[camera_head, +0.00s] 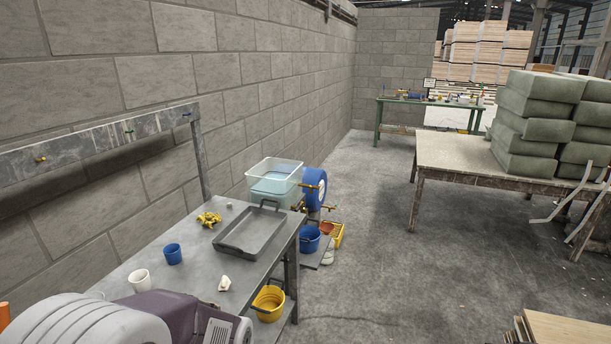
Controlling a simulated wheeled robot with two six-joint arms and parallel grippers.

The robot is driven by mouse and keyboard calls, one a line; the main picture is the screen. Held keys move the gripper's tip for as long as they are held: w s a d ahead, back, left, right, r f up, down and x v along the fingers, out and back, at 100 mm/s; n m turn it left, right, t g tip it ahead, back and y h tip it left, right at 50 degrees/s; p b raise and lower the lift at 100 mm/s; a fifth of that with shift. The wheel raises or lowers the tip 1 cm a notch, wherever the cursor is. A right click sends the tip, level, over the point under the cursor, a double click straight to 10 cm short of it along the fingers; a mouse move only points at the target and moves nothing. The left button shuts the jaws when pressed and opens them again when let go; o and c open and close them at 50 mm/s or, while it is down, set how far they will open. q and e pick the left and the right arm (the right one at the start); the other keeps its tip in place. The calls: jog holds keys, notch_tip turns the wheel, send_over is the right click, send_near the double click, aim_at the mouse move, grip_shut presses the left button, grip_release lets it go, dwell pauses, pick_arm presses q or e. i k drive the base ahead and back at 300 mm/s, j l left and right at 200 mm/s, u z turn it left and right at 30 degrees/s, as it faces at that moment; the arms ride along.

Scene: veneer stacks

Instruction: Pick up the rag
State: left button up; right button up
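No rag can be made out for certain. A small crumpled white piece (224,283) lies on the grey workbench (205,291) near its right edge; it may be cloth, but it is too small to tell. A crumpled yellow item (209,218) lies farther back on the same bench, and I cannot tell whether it is cloth or metal fittings. Neither of my grippers is in view.
Green bags (533,107) load a table (450,154). The middle floor is clear.

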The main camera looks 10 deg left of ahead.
aim_at(207, 219)
jog(key=i+u, duration=0.15)
jog(key=i, duration=0.4)
jog(key=i+l+u, duration=0.15)
jog(key=i, duration=0.35)
jog(key=i+l+u, duration=0.15)
jog(key=i, duration=0.4)
jog(key=i+l+u, duration=0.15)
jog(key=i+l, duration=0.15)
jog(key=i, duration=0.2)
jog(key=i+l+u, duration=0.2)
jog(key=i+u, duration=0.2)
jog(key=i+l+u, duration=0.25)
jog(key=u, duration=0.15)
jog(key=i+l+u, duration=0.2)
jog(key=l+u, duration=0.2)
jog(key=i+l+u, duration=0.2)
jog(key=l+u, duration=0.15)
jog(key=l, duration=0.15)
jog(key=i+l+u, duration=0.1)
jog(key=l+u, duration=0.3)
